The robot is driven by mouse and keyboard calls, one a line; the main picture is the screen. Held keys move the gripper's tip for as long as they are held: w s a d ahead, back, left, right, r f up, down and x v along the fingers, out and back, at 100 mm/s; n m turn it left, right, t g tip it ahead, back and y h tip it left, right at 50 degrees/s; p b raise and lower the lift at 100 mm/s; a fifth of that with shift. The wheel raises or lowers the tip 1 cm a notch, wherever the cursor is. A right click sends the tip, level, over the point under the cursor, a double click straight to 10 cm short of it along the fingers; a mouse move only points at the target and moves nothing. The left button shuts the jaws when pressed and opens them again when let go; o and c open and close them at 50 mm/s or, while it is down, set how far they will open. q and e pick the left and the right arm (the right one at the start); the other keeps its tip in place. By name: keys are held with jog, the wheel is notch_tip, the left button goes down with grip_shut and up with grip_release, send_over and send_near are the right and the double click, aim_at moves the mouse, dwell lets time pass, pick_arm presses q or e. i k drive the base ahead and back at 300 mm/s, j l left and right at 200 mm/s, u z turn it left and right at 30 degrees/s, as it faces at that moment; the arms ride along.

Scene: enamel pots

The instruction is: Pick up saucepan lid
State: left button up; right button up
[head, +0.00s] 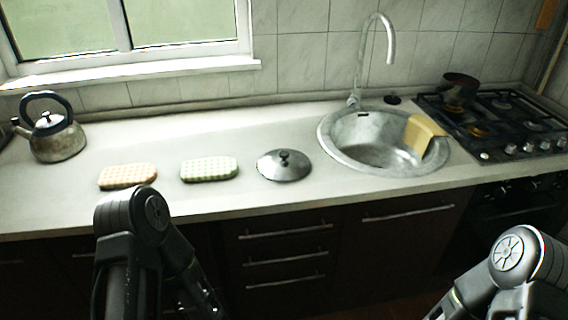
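The saucepan lid (284,166) lies on the countertop, left of the sink. It is a round grey metal disc with a dark knob (284,156) in its middle, knob side up. Nothing covers it. My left arm shows at the lower left and my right arm at the lower right, both in front of the counter and apart from the lid. Neither gripper's fingers show in the head view.
Two patterned pads, one orange (127,176) and one green (209,169), lie left of the lid. A kettle (55,136) stands far left. The round sink (335,152) with a tall faucet (391,42) is at right, then a gas stove (500,150) bearing a dark pot (459,87).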

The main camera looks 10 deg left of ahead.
aim_at(282, 164)
jog(key=i+l+u, duration=0.1)
jog(key=l, duration=0.25)
jog(key=i+l, duration=0.2)
jog(key=l, duration=0.15)
jog(key=i+l+u, duration=0.15)
jog(key=l, duration=0.2)
jog(key=i+l, duration=0.1)
jog(key=l, duration=0.25)
jog(key=i+l+u, duration=0.15)
jog(key=l, duration=0.2)
jog(key=i+l+u, duration=0.1)
jog(key=l, duration=0.3)
jog(key=l+u, duration=0.1)
jog(key=l, duration=0.45)
jog(key=k, duration=0.05)
